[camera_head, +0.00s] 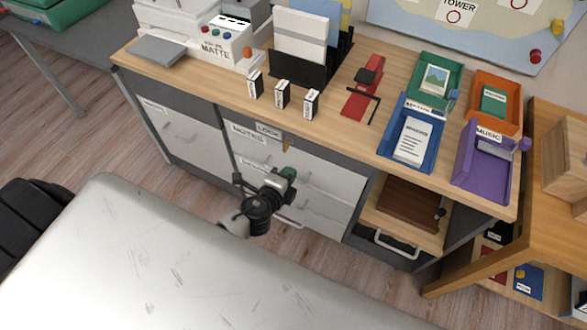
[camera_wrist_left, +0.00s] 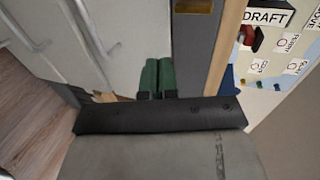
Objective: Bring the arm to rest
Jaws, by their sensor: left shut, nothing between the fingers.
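My left gripper (camera_head: 288,173) is in front of the cabinet drawers in the head view, below the desk's front edge. Its green fingers are together and empty in the left wrist view (camera_wrist_left: 158,76). Its dark wrist and forearm come up from behind the large pale surface of my own body. The drawer fronts (camera_head: 325,180) stand behind the gripper; I cannot tell whether it touches them. My right gripper is not in view.
The wooden desk (camera_head: 215,90) holds a file rack (camera_head: 300,68), a red stapler (camera_head: 362,95) and coloured trays, among them a blue one (camera_head: 412,140) and a purple one (camera_head: 486,165). An open drawer (camera_head: 405,220) juts out to the gripper's right. Wood floor (camera_head: 120,155) is clear at left.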

